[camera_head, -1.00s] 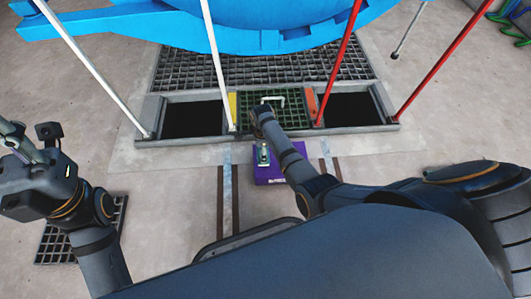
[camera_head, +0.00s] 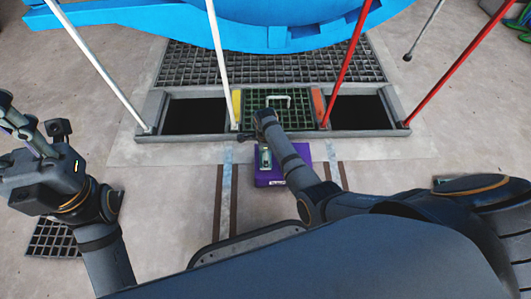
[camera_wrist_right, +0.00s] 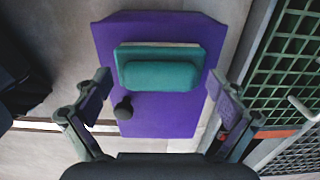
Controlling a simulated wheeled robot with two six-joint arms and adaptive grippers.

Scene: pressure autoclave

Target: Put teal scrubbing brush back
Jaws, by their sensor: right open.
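In the right wrist view, the teal scrubbing brush (camera_wrist_right: 160,68) has a pale, thin strip along its far side. It lies on a purple board (camera_wrist_right: 158,118) that has a small dark knob on it. The board also shows in the head view (camera_head: 292,152) on the floor in front of the grate. My right gripper (camera_wrist_right: 160,98) is open, its fingers apart on either side of the brush's near side, with nothing between the tips. In the head view my right wrist and gripper hide much of the brush area.
A green grate (camera_head: 290,110) with a white handle lies beyond the board, between two dark open pits (camera_head: 195,117). White and red poles slant down to the pit frame. A blue structure (camera_head: 250,25) spans the back.

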